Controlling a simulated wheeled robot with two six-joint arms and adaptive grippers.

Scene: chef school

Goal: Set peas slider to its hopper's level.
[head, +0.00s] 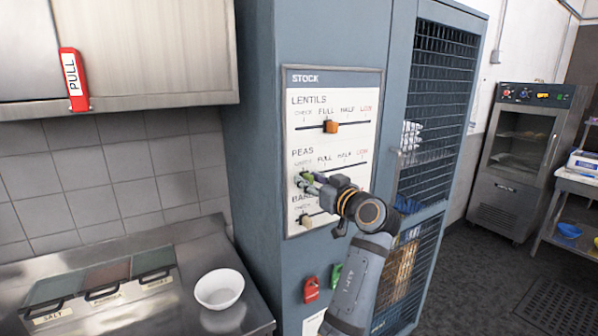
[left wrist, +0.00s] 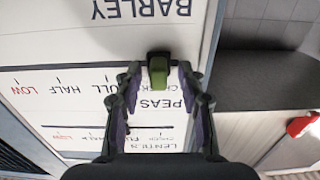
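The stock board (head: 375,100) on the blue-grey cabinet has slider rows for lentils, peas and barley, marked check, full, half and low. The green peas knob (head: 305,183) is at the left, check end of its track. It also shows in the left wrist view (left wrist: 158,72), where the board appears upside down. My left gripper (head: 312,183) is at this knob. Its fingers are apart on either side, with visible gaps to the knob. The peas hopper's level cannot be made out. My right gripper is not in view.
The orange lentils knob (head: 331,126) is near full; the beige barley knob (head: 306,220) is near check. Red (head: 311,290) and green (head: 336,276) tags hang below the board. A white bowl (head: 219,288) stands on the steel counter (head: 190,325). A mesh door (head: 440,110) is to the right.

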